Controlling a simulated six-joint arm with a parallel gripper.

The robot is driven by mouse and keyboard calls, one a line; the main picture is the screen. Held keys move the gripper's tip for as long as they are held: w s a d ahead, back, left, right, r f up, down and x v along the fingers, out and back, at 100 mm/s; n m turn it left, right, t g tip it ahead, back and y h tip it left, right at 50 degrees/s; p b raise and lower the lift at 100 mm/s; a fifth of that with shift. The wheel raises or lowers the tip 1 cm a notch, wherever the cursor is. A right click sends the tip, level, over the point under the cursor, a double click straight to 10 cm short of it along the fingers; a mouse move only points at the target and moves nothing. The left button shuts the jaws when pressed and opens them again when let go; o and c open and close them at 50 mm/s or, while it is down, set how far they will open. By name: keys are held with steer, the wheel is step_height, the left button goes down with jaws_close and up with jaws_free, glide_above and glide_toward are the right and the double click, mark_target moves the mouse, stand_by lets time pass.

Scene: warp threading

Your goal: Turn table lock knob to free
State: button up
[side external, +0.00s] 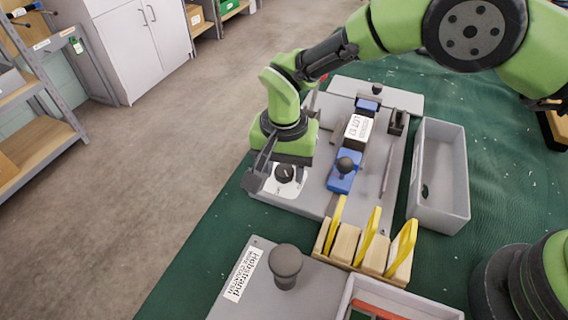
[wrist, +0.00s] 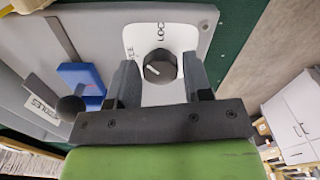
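The table lock knob (side external: 285,173) is a small round black dial on a white label plate (side external: 273,189) at the front left corner of the grey fixture. In the wrist view the knob (wrist: 159,66) has a short white pointer mark, pointing toward the lower left. Part of the word LOCK shows above it, and the end of another word shows to its left. My gripper (wrist: 160,61) is open, with one finger on each side of the knob and a visible gap at each side. In the side view my gripper (side external: 275,168) hangs over the plate, hiding part of it.
A blue slide (side external: 342,184) with a black ball handle sits beside the plate. A grey bin (side external: 456,205) stands right of the fixture. Yellow-handled tools in a wooden rack (side external: 325,250) stand in front. A grey panel with a mushroom knob (side external: 286,262) is nearer the camera.

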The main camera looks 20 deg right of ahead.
mark_target(285, 170)
steer(key=c, duration=0.5)
steer(key=shift+c, duration=0.2)
steer(key=shift+n, duration=0.3)
steer(key=n, duration=0.4)
steer(key=shift+n, duration=2)
steer(key=o, duration=0.9)
step_height(285, 170, up, 10)
